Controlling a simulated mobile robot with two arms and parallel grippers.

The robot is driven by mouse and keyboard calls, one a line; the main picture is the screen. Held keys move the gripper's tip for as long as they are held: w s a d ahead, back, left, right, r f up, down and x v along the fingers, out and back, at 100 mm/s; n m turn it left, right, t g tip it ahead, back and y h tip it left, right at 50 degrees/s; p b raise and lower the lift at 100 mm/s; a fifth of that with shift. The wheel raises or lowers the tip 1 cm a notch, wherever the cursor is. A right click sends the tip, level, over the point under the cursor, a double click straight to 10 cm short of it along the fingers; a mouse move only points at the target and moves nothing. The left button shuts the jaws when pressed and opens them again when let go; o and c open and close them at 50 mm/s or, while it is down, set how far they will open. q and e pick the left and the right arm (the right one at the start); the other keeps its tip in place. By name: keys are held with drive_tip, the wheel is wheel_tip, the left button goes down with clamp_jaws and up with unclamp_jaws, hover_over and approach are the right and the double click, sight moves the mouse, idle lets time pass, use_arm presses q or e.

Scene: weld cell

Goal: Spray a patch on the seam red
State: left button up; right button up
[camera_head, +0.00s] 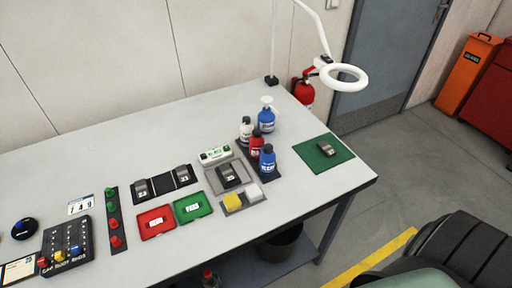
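A red bottle (256,148) stands upright in a dark rack on the table, between a white bottle with a dark label (246,133) and a blue bottle (268,162). A blue spray bottle with a white top (266,119) stands behind them. A small dark metal part (230,176) lies on a grey tray left of the rack. A similar part (326,149) lies on a green mat (332,162) at the right. Other numbered parts (140,188) (181,173) sit on a black strip. The seam is too small to make out. Neither gripper is in view.
A red tray (145,231), a green tray (181,216), and yellow and white blocks (233,202) lie in front. A ring lamp (344,77) overhangs the back right. The table (300,200) is clear along its front right. A bin (281,243) is below.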

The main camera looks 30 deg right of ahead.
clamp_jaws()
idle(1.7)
